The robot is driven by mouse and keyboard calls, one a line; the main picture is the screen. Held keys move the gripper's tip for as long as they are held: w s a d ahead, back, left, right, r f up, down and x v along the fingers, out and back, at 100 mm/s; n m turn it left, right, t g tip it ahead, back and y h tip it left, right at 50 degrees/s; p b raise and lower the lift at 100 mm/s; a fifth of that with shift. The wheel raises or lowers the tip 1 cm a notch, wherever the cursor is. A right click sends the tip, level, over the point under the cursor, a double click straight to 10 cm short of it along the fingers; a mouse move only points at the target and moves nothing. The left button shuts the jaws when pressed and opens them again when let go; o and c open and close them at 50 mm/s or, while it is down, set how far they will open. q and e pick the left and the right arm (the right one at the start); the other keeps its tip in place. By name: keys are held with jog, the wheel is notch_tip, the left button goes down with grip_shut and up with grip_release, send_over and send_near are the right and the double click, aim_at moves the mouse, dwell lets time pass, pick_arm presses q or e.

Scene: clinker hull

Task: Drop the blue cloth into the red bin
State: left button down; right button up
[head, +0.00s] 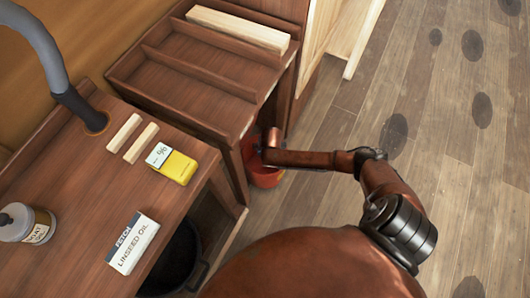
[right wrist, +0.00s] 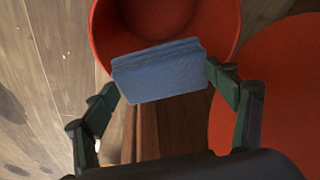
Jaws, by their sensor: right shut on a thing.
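The blue cloth (right wrist: 160,72) is a folded pad held between the two dark green fingers of my right gripper (right wrist: 162,84) in the right wrist view. The red bin (right wrist: 225,20) is a round open container behind the cloth in that view, and the cloth overlaps its opening. How high the cloth is above the bin I cannot tell. In the head view the red bin (head: 265,178) stands on the floor beside the bench, and my right arm reaches over it; the gripper and cloth are hidden there. My left gripper is not in view.
The wooden bench (head: 75,175) holds a yellow-and-white box (head: 172,164), a linseed oil carton (head: 133,243), a lidded jar (head: 25,223) and two pale wood strips (head: 132,141). A divided tray (head: 200,65) lies behind. A dark pot (head: 180,258) sits below. Floor at right is clear.

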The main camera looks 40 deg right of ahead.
jog(key=o, duration=1.2)
jog(key=v, duration=1.2)
jog(key=shift+s+f, duration=0.1)
